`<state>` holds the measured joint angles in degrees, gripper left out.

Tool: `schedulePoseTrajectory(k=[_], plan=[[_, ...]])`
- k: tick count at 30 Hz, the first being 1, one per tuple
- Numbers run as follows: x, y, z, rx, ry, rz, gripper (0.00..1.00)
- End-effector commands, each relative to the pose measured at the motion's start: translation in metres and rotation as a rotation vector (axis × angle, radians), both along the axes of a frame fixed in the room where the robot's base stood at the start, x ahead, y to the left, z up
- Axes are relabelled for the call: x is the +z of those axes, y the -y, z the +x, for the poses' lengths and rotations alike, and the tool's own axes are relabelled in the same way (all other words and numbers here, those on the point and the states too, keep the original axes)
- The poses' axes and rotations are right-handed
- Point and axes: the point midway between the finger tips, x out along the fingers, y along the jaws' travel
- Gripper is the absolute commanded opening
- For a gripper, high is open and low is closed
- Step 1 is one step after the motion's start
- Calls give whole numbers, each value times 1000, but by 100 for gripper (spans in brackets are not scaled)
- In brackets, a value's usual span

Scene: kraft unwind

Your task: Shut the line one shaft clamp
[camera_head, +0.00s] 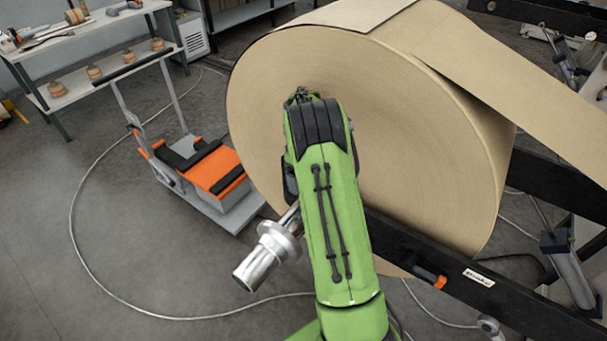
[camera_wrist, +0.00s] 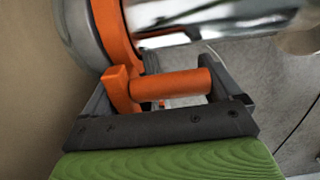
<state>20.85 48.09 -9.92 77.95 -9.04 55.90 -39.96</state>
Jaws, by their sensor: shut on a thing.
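The shaft clamp (camera_wrist: 116,38) is an orange curved piece beside the shiny metal shaft (camera_wrist: 220,22) in the wrist view. Its orange handle bar (camera_wrist: 178,83) lies across the space between the dark fingers of my gripper (camera_wrist: 165,88). My gripper is shut on this handle. In the head view the steel shaft (camera_head: 264,258) sticks out toward the lower left from behind my green arm. My arm hides the clamp and my gripper there. Whether the clamp is fully closed cannot be told.
A large kraft paper roll (camera_head: 390,130) stands right behind my arm, its web running to the upper right. A black stand arm (camera_head: 500,298) with a small orange part runs lower right. An orange and grey cart (camera_head: 215,172) and a workbench (camera_head: 100,45) stand left. Hoses cross open floor.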

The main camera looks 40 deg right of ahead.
Motion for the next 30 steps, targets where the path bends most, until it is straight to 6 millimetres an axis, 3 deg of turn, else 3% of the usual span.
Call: schedulePoseTrajectory(k=[1,2,3,10,13,24,30], plan=[[-5,0,-4,-7,-15,5,37],[-6,0,-4,-7,-15,5,95],[-6,0,-4,-7,-16,4,100],[-2,0,-2,-4,-9,3,100],[10,0,-1,-4,-5,1,100],[113,-1,5,-5,-7,2,100],[148,-1,6,-6,-12,4,100]])
